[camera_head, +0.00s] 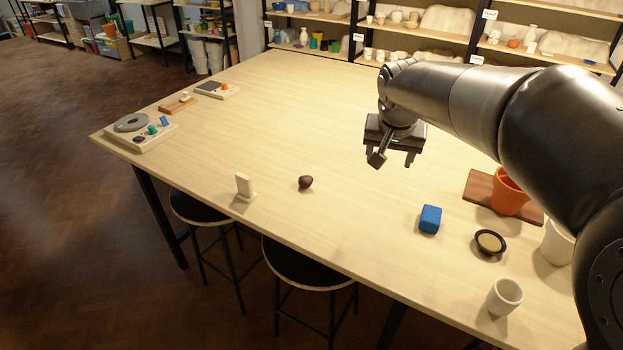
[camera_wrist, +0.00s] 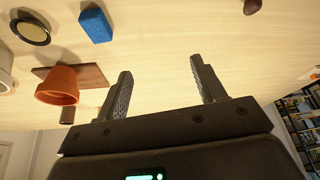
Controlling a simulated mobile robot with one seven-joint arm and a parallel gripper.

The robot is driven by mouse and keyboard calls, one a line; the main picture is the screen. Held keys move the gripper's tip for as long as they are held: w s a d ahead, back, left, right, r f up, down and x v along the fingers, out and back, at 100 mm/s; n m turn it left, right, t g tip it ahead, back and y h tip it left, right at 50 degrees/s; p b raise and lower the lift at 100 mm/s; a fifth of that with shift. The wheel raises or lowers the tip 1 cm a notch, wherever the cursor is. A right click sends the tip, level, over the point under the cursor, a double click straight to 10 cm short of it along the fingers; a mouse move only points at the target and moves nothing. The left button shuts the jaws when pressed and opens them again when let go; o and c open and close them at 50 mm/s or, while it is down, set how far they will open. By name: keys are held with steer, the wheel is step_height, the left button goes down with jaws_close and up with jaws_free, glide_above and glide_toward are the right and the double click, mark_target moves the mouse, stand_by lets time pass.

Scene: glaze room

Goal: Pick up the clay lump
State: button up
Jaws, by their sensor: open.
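The clay lump (camera_head: 305,182) is a small dark brown, rounded piece on the pale wooden table (camera_head: 300,120), near its front edge in the head view. In the wrist view the lump (camera_wrist: 252,6) shows only partly, cut off by the top edge. My gripper (camera_head: 390,157) is above the table, to the right of the lump and farther back, well apart from it. In the wrist view the two fingers of my gripper (camera_wrist: 160,68) are spread, with nothing between them.
A white upright block on a base (camera_head: 244,187) stands left of the lump. To the right are a blue block (camera_head: 430,219), a dark round dish (camera_head: 490,243), a terracotta pot (camera_head: 508,192) and a white cup (camera_head: 504,296). The table around the lump is clear.

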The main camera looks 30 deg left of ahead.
steer(key=a+f, duration=0.4)
steer(key=a, duration=0.6)
steer(key=n, duration=0.1)
glide_toward(305, 180)
steer(key=x, duration=1)
steer(key=shift+c, duration=0.4)
steer(key=c, duration=1)
steer(key=shift+r, duration=0.1)
